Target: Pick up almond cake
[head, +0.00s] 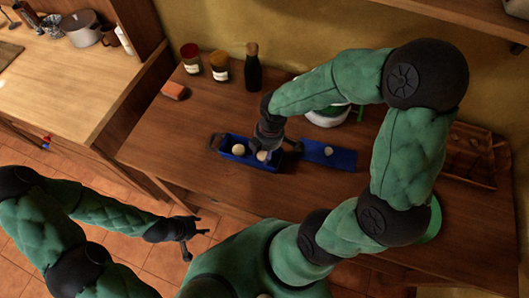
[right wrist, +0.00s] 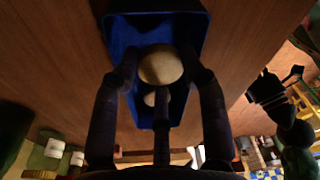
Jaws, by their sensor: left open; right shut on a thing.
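A pale round piece, which I take to be the almond cake (head: 262,156), is at the right end of the blue box (head: 232,158) on the wooden counter. My right gripper (head: 266,150) reaches down over that end, and its fingers are shut on the cake. In the right wrist view the cake (right wrist: 161,66) sits between the dark fingers (right wrist: 163,85), against the blue box (right wrist: 122,35). A second pale round piece (head: 238,149) lies in the box to the left. My left gripper (head: 196,228) is open and empty, away from the counter over the tiled floor.
A blue lid-like tray (head: 328,154) lies right of the box. Two jars (head: 219,66) and a dark bottle (head: 253,70) stand at the back. An orange block (head: 175,91) is at the left. A wooden tray (head: 468,155) is at the right. The counter left of the box is clear.

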